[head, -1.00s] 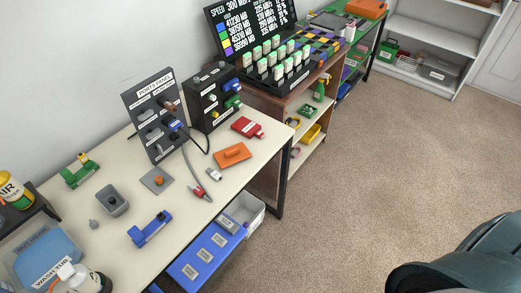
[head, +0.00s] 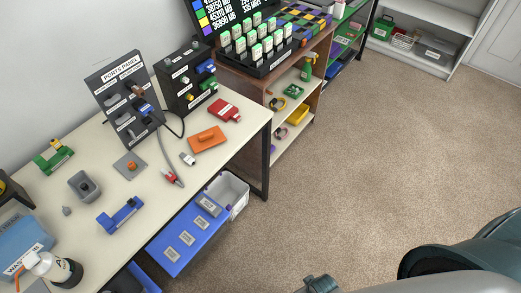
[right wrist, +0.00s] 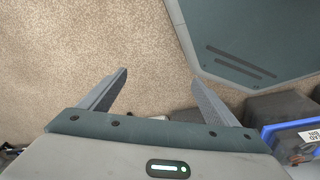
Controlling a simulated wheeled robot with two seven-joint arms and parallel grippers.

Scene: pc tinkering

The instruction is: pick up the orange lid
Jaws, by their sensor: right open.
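The orange lid (head: 207,139) lies flat on the cream workbench (head: 101,211), toward its right end. It is an orange slab with a raised part on top. My right gripper (right wrist: 160,77) is open and empty in the right wrist view, with bare carpet behind its fingers. It is away from the lid, which does not show in that view. In the head view, parts of my right arm show at the lower right, off the bench. My left gripper is out of view.
A red case (head: 223,110) and a white connector (head: 188,159) lie near the lid. A cable runs from the ports panel (head: 124,95) to a red plug (head: 172,178). A black port box (head: 188,82) stands behind.

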